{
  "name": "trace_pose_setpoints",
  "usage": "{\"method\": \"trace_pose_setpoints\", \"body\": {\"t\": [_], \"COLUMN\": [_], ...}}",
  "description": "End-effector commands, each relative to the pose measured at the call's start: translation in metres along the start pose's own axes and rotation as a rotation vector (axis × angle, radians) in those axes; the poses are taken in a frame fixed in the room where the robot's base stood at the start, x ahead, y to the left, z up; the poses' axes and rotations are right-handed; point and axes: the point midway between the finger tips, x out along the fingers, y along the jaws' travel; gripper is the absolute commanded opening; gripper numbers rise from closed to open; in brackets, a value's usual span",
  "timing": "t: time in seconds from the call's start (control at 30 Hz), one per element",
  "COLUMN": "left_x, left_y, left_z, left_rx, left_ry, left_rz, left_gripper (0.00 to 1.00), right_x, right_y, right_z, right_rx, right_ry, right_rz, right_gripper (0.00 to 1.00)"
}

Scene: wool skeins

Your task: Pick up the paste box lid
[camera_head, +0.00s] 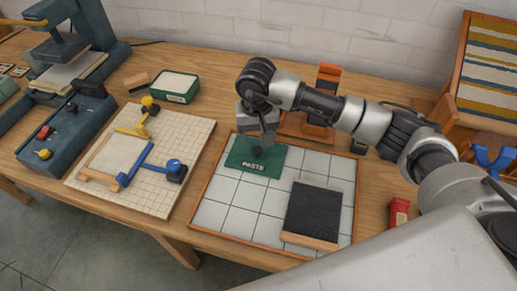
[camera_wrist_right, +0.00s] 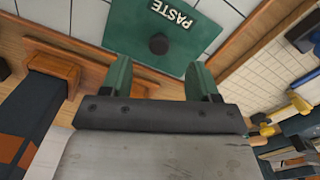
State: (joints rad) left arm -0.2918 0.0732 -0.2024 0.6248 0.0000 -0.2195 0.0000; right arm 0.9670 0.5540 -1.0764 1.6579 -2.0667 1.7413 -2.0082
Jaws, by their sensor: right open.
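The paste box lid (camera_head: 243,155) is a flat green plate marked PASTE with a dark round knob (camera_wrist_right: 158,44). It lies on the tiled tray (camera_head: 212,210), near the tray's far left corner. My right gripper (camera_head: 263,140) hangs over the lid's far part, close to the knob. In the wrist view my right gripper (camera_wrist_right: 160,80) is open and empty, and the knob shows just beyond its fingertips, roughly between them. Whether a finger touches the lid I cannot tell. The open green box (camera_head: 178,99) with white contents stands behind, to the left. My left gripper is not seen.
A dark block with a wooden edge (camera_head: 313,210) lies on the tray's right part. A gridded board (camera_head: 188,150) with clamps is to the left, a blue press (camera_head: 75,45) beyond it. A wooden stand (camera_head: 300,126) is behind the tray, a red item (camera_head: 398,212) right.

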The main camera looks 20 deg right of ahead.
Motion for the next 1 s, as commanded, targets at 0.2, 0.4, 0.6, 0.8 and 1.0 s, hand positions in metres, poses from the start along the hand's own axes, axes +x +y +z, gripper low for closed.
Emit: {"method": "trace_pose_setpoints", "body": {"t": [0.2,0.4,0.6,0.8,1.0], "left_x": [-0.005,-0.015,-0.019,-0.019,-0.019], "left_y": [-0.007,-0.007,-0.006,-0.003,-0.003], "left_z": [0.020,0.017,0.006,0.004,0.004], "left_rx": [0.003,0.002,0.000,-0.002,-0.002], "left_ry": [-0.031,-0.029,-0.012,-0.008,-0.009], "left_rz": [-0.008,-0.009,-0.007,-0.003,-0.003], "left_gripper": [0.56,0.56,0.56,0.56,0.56], "right_x": [0.023,0.044,0.071,0.077,0.077], "right_y": [0.000,0.000,0.000,0.001,0.001], "right_z": [-0.001,-0.005,-0.008,-0.009,-0.009], "right_rx": [0.001,0.002,0.001,0.000,0.000], "right_ry": [0.000,-0.004,-0.001,0.002,0.001], "right_rz": [0.000,0.000,0.000,-0.001,0.000], "right_gripper": [0.61,0.61,0.61,0.61,0.45]}}
